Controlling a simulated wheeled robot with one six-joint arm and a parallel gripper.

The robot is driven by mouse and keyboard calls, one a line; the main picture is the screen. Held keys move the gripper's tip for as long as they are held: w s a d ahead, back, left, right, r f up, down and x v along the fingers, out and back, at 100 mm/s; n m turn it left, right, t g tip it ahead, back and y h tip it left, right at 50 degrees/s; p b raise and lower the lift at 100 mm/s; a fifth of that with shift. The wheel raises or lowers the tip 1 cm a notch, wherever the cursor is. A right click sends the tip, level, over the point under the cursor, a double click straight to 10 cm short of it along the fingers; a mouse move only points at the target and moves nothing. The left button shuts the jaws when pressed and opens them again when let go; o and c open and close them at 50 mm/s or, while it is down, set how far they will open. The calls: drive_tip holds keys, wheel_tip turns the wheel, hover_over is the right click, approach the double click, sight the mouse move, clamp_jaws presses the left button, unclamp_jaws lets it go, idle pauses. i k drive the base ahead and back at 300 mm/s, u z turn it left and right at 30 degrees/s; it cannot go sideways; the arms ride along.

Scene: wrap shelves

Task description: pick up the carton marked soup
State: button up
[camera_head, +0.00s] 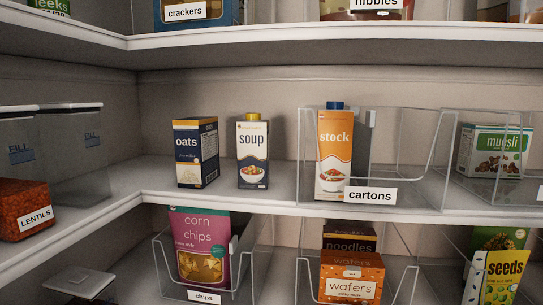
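The carton marked soup (252,153) stands upright on the middle shelf, a white and dark blue carton with a yellow cap and a picture of a bowl. Its front faces me and nothing covers it. My gripper is not in view.
A dark blue oats box (195,153) stands just left of the soup, with a small gap. To the right, a clear bin (420,150) labelled cartons holds an orange stock carton (334,150). Clear containers (75,150) stand at the left. An upper shelf (330,40) runs above. Bare shelf lies in front.

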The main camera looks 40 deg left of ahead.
sight(252, 137)
drive_tip(key=k, duration=1.65)
drive_tip(key=u, duration=0.4)
drive_tip(key=i, duration=1.45)
